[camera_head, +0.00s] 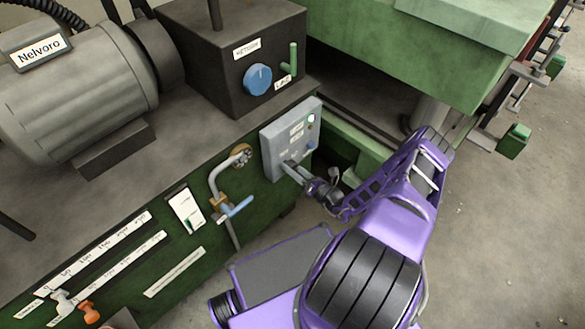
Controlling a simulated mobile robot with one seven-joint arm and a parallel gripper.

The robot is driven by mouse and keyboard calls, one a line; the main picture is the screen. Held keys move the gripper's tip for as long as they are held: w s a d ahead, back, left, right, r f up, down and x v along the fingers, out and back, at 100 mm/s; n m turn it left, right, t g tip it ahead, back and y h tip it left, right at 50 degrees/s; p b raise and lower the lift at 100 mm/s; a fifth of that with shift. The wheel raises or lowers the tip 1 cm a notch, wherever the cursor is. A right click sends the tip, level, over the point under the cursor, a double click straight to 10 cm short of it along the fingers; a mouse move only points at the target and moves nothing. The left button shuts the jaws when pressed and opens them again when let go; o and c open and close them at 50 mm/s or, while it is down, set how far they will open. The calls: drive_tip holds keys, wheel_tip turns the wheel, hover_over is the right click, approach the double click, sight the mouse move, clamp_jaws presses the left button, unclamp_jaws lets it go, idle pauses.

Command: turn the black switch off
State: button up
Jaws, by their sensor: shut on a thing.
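A grey control box (288,140) is fixed to the front of the dark green machine base. It carries small labels, a green light near its top right and a small blue knob at its lower right. My gripper (290,166) reaches from the purple arm at the lower right to the lower left of this box's face. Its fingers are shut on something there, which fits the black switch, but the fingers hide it. The switch's position cannot be told.
A dark box (230,60) with a blue dial (258,79) and a green lever (292,59) stands above. A pipe with a blue-handled valve (236,207) is left of the gripper. A grey motor (75,90) sits at upper left. Open floor (500,230) lies at right.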

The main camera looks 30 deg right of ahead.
drive_tip(key=shift+c, duration=1.3)
drive_tip(key=n, duration=0.8)
drive_tip(key=shift+n, duration=0.3)
drive_tip(key=n+p, duration=0.1)
drive_tip(key=n, duration=0.4)
drive_tip(key=shift+n+p, duration=0.5)
drive_tip(key=shift+n, duration=1.6)
drive_tip(key=o, duration=1.4)
